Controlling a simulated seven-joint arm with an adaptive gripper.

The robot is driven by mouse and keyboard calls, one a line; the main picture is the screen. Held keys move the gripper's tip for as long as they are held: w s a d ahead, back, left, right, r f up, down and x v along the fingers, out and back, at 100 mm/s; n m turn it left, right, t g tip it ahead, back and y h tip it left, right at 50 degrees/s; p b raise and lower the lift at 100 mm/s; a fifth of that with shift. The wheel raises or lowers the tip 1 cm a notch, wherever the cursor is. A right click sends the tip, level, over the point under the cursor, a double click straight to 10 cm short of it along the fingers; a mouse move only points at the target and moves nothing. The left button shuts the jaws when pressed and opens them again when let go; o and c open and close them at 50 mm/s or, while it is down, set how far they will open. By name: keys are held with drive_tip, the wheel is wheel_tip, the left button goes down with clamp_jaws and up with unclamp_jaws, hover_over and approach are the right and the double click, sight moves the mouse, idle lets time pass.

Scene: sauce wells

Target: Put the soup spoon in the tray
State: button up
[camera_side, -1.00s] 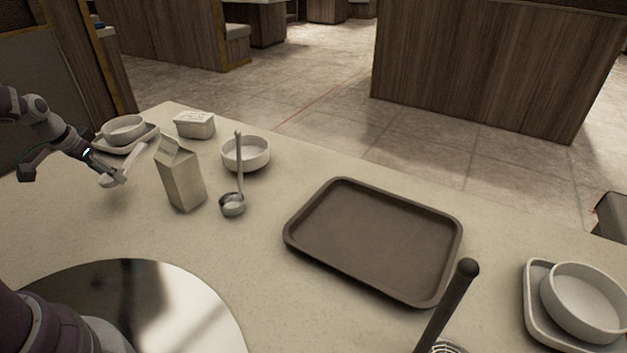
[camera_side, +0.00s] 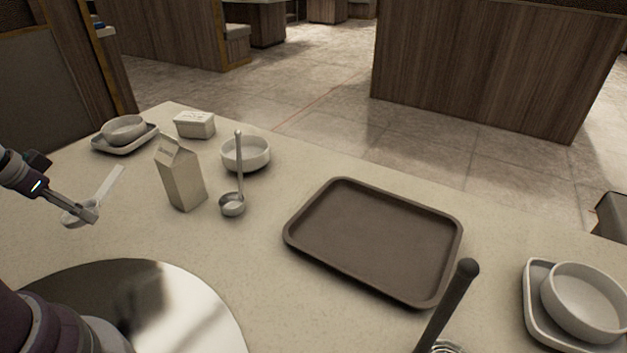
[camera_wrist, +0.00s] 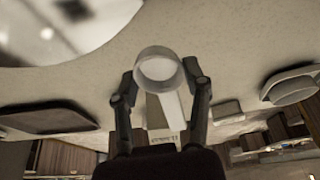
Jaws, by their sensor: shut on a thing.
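The white soup spoon (camera_side: 108,184) is held at its bowl end by my gripper (camera_side: 86,214), at the far left of the side view. Its handle points up and to the right, and it appears raised above the counter. In the wrist view the spoon's round bowl (camera_wrist: 160,66) sits between the two fingers of my gripper (camera_wrist: 162,84). The brown rectangular tray (camera_side: 350,272) lies flat on the counter right of centre, empty and well to the right of my gripper. A dark flat shape at the left of the wrist view looks like the tray (camera_wrist: 45,120).
Another bowl (camera_side: 124,131) is behind. A dark-handled tool (camera_side: 450,305) rises at the tray's near right. A round shiny plate (camera_side: 150,300) lies in front.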

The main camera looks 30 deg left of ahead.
sight(95, 204)
wheel_tip(95, 204, up, 3)
drive_tip(key=shift+r, duration=0.1)
drive_tip(key=shift+w+d+r+m, duration=0.1)
drive_tip(key=shift+w+d+m, duration=0.2)
drive_tip(key=shift+w+d, duration=0.15)
drive_tip(key=w+d+m+g+h, duration=0.1)
drive_tip(key=w+d+m+h, duration=0.3)
drive_tip(key=d, duration=0.8)
drive_tip(key=w+d+m, duration=0.2)
drive_tip(key=d+m, duration=0.4)
drive_tip(key=d, duration=0.5)
wheel_tip(95, 204, down, 5)
drive_tip(key=shift+w+d+r, duration=0.15)
drive_tip(key=shift+w+f, duration=0.1)
drive_tip(key=shift+f, duration=0.1)
drive_tip(key=w+d, duration=0.1)
drive_tip(key=w, duration=0.4)
drive_tip(key=w+d+f, duration=0.1)
drive_tip(key=w+d, duration=0.1)
drive_tip(key=w, duration=0.3)
drive_tip(key=w+d, duration=0.1)
drive_tip(key=w, duration=0.3)
drive_tip(key=shift+w+d+f, duration=0.3)
drive_tip(key=shift+w+d, duration=0.1)
drive_tip(key=shift+w+f, duration=0.15)
drive_tip(key=shift+f, duration=1.6)
